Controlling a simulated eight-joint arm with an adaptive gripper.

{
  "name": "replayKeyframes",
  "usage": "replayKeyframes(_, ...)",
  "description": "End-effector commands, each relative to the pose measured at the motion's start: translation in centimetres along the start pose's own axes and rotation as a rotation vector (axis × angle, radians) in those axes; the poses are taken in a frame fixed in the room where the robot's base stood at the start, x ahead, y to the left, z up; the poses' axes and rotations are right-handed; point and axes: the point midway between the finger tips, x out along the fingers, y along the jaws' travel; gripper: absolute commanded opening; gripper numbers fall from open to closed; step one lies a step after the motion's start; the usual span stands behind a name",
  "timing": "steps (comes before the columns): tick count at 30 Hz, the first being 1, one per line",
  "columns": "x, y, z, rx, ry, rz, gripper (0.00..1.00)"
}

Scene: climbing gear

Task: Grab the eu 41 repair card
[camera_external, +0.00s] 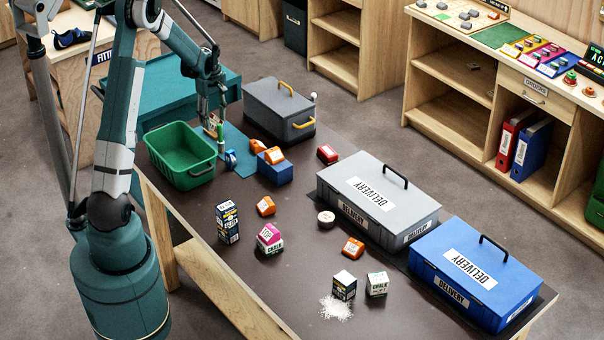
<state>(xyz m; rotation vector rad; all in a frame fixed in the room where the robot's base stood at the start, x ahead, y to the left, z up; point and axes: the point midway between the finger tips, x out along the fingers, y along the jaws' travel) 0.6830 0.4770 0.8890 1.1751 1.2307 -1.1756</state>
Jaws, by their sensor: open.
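I cannot make out the EU 41 repair card; no lettering that small is readable here. My gripper (214,122) is open and points down over the far left part of the dark table, by the right rim of the green bin (181,151). Small tan, green and white items lie right under and around its fingers, with a blue roll-like item (230,159) just below. I cannot tell whether any of these is the card, or whether the fingers touch them.
A grey toolbox (279,108) with a yellow handle stands right of my gripper. Orange blocks (275,156) sit on and near a blue box (274,172). Delivery cases, grey (345,212) and blue (455,295), stand at right.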

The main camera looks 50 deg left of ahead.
Motion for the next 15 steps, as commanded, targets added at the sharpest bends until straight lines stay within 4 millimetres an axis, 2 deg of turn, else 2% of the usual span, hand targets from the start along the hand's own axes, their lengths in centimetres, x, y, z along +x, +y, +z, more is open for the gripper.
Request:
replayKeyframes(10, 0.1, 0.0, 0.0, 0.0, 0.0, 0.0, 0.43)
replayKeyframes(15, 1.1, 0.0, 0.0, 0.0, 0.0, 0.0, 0.43)
